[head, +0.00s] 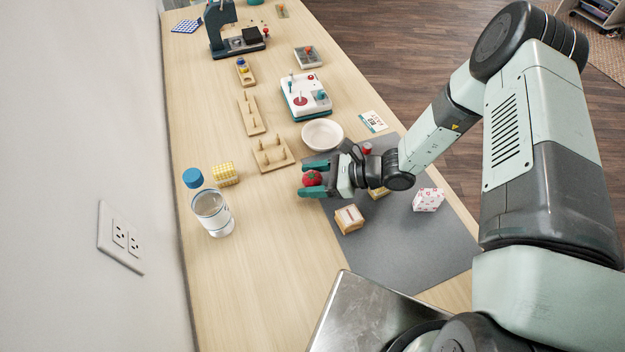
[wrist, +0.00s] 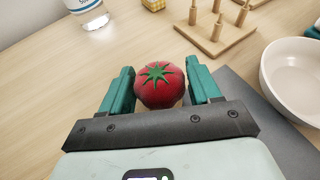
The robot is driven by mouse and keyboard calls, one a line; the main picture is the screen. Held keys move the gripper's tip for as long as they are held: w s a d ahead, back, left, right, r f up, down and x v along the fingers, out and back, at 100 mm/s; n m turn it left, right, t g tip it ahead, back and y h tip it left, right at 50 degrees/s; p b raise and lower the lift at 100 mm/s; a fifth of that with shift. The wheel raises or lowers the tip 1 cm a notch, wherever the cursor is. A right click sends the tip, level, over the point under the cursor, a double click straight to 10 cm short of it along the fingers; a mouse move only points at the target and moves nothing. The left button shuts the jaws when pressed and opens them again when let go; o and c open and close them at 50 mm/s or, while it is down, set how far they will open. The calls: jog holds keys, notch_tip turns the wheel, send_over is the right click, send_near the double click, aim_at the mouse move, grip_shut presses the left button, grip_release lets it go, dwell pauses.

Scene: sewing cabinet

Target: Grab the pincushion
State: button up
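The pincushion is a red tomato shape with a green star-shaped top (head: 312,178); it also shows in the middle of the wrist view (wrist: 160,85). My gripper (head: 311,179) is low over the wooden table at the left edge of the grey mat. Its two teal fingers stand on either side of the pincushion, seen in the wrist view too (wrist: 161,84).
A white bowl (head: 322,134) and a wooden peg stand (head: 272,156) are close behind my gripper. A small wooden box (head: 349,219) lies on the grey mat (head: 400,255) in front. A blue-capped bottle (head: 212,212) and a yellow block (head: 225,174) stand left. The front-left table is clear.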

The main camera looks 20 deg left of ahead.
jog(key=c, duration=0.7)
jog(key=shift+o, duration=0.2)
